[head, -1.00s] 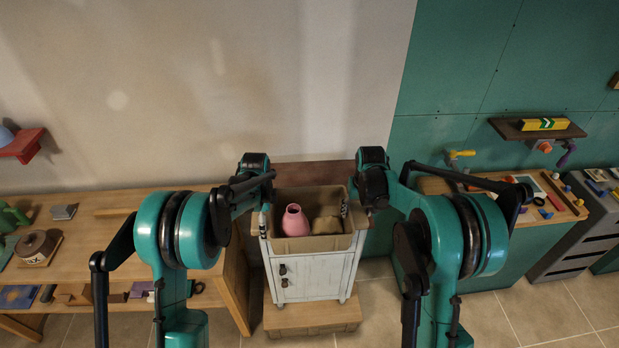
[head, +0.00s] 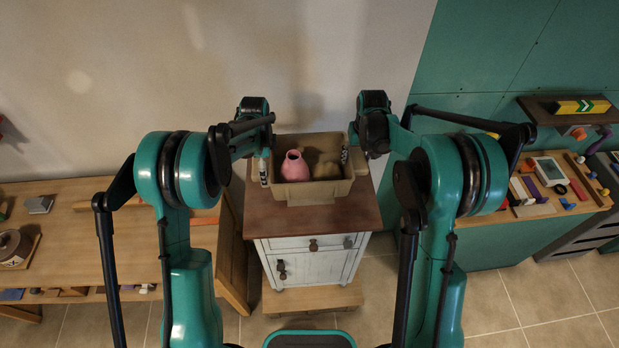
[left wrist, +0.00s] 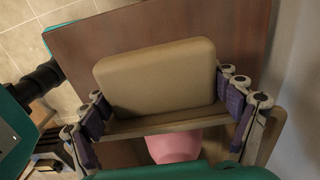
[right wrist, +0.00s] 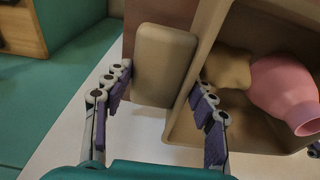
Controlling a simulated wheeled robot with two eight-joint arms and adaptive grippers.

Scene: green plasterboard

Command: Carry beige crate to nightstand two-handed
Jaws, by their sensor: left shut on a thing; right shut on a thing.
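The beige crate (head: 308,192) is upright over the back part of the nightstand's brown top (head: 315,216); whether it touches the top I cannot tell. A pink vase (head: 295,167) and a tan lump (head: 326,168) sit inside it. My left gripper (head: 264,168) is shut on the crate's left side, and my right gripper (head: 345,157) is shut on its right side. In the left wrist view the fingers straddle a beige handle block (left wrist: 158,78). The right wrist view shows the other block (right wrist: 165,62) between the fingers.
The white nightstand (head: 312,262) has a bare strip of top in front of the crate. A wooden workbench (head: 110,235) stands at left. A green bench with a tool-covered wooden top (head: 530,212) stands at right. The wall is close behind.

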